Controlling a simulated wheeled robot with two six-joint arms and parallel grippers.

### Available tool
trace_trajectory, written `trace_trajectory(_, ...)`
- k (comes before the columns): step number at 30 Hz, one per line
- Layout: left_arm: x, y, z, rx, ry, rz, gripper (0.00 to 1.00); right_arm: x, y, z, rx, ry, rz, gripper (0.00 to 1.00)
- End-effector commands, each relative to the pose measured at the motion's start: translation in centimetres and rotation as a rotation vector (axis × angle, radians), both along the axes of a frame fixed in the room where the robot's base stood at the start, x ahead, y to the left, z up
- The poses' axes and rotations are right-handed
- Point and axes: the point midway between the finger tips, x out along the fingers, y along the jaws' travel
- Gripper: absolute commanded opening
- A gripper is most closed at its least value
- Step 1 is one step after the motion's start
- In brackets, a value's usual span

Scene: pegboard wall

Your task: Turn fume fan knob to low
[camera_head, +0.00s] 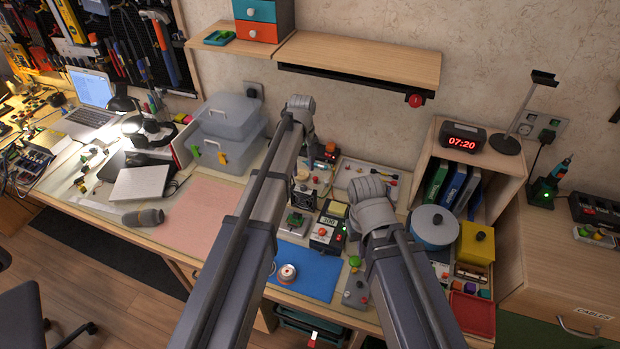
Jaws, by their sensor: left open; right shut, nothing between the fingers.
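A small black square unit with a round grille (304,194), apparently the fume fan, stands on the bench beneath the shelf. I cannot make out its knob or setting; my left arm passes close on its left. A red round knob (415,100) sits under the shelf's right end.
A solder spool (287,273) lies on the blue mat (318,271). The wall shelf (360,65) overhangs the bench.

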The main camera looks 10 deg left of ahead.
Motion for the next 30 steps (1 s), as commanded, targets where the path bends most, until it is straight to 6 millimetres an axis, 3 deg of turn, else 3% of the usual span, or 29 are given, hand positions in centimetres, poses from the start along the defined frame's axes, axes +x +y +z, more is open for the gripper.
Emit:
trace_trajectory(8,0.0,0.0,-1.7,0.0,0.0,-0.002,0.56,0.0,0.0,-1.7,0.0,0.0,0.0,0.0)
trace_trajectory(21,0.0,-0.1,-7.1,0.0,0.0,-0.003,0.56,0.0,0.0,-7.1,0.0,0.0,0.0,0.0)
trace_trajectory(30,-0.1,-0.1,-7.8,0.0,0.0,-0.004,0.56,0.0,0.0,-7.8,0.0,0.0,0.0,0.0)
